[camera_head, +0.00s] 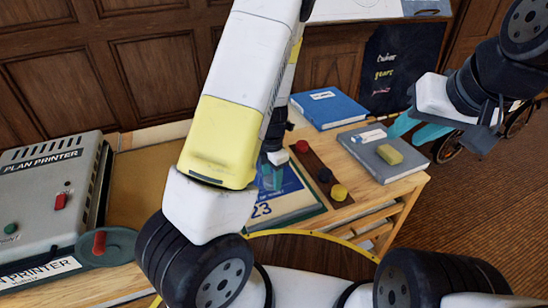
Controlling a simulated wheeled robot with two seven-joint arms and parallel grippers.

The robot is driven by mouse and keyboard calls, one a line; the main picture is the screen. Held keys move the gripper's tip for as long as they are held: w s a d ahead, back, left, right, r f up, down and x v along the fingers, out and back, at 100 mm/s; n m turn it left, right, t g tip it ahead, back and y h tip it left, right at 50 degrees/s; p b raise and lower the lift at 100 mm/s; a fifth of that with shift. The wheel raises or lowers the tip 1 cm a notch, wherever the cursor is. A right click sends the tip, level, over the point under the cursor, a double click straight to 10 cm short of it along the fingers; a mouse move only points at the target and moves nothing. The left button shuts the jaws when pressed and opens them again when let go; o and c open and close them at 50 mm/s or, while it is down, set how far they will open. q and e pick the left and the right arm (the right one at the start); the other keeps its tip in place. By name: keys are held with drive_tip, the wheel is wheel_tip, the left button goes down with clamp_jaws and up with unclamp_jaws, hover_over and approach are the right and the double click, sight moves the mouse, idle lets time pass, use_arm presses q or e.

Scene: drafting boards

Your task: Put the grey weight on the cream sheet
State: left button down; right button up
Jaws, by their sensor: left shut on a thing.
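My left gripper (272,177) is low over a blue and white printed sheet marked 23 (292,200), mostly hidden behind my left arm. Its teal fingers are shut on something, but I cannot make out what. I cannot see a grey weight clearly. A pale sheet (355,9) is cut off at the top edge; I cannot tell if it is the cream sheet. My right gripper (416,128) is open and empty, above the right end of the table, near a grey book (375,168).
A blue book (329,108) lies behind the grey book, which bears a yellow block (390,154) and a white eraser-like block (370,136). A brown strip (323,177) holds red, dark and yellow round pieces. A grey plan printer (50,190) stands at left.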

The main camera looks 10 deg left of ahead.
use_arm(q)
drive_tip(key=w+a, duration=0.2)
drive_tip(key=w, duration=0.1)
drive_tip(key=w+a, duration=0.1)
drive_tip(key=w, duration=0.1)
drive_tip(key=shift+w+a+f, duration=0.1)
drive_tip(key=shift+w+f, duration=0.05)
drive_tip(key=shift+f, duration=1.85)
drive_tip(key=c, duration=0.7)
unclamp_jaws()
drive_tip(key=shift+f, duration=0.15)
